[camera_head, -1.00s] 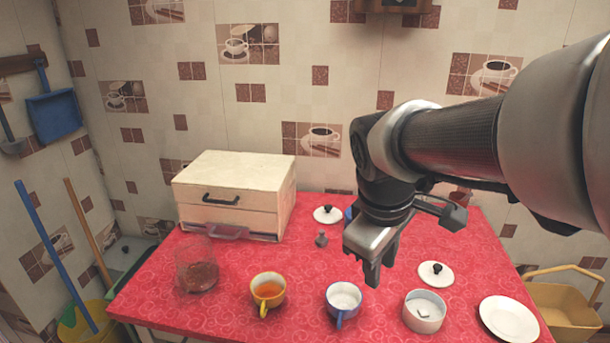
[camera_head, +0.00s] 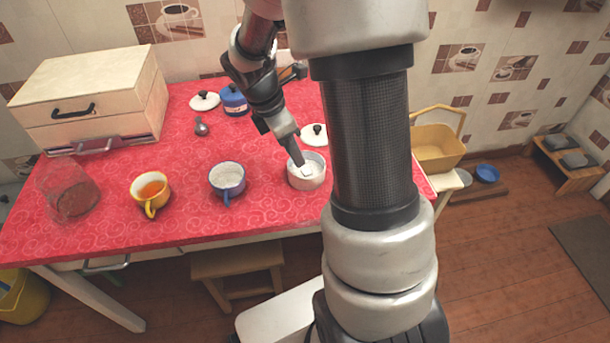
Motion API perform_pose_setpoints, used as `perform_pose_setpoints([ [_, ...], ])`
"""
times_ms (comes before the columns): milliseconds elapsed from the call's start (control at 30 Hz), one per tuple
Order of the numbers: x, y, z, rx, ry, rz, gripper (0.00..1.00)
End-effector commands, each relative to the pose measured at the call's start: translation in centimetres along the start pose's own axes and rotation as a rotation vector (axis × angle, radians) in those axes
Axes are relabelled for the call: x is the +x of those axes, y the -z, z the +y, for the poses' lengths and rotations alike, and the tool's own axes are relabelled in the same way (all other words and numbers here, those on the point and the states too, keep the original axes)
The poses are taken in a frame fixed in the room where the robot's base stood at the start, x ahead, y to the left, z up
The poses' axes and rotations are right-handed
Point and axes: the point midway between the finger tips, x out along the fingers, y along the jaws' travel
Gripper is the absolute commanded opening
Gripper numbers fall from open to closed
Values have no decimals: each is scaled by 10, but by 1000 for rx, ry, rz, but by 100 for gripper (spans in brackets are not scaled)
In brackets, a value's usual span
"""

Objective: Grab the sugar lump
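A round white bowl (camera_head: 320,183) stands near the front of the red-covered table. Inside it is a small pale block that looks like the sugar lump (camera_head: 306,173); its outline is partly hidden. My gripper (camera_head: 299,161) points down, with its dark fingertips at the bowl's opening, close to the lump. From this angle the fingers overlap, so I cannot tell whether they are open or shut, or touching the lump.
A blue cup (camera_head: 227,179) with white contents and a yellow cup (camera_head: 151,191) of amber liquid stand left of the bowl. A glass jar (camera_head: 68,190) is farther left. A white lid (camera_head: 314,134) lies just behind the bowl. A wooden box (camera_head: 88,95) stands back left.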

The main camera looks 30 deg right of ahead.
Motion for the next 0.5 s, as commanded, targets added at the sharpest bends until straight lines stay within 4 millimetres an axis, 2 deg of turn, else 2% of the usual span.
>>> perform_pose_setpoints([
  [33, 11, 1, 0, 1, 2, 0, 28],
  [333, 29, -1, -1, 2, 1, 1, 28],
  [500, 52, -6, -4, 2, 2, 0, 28],
])
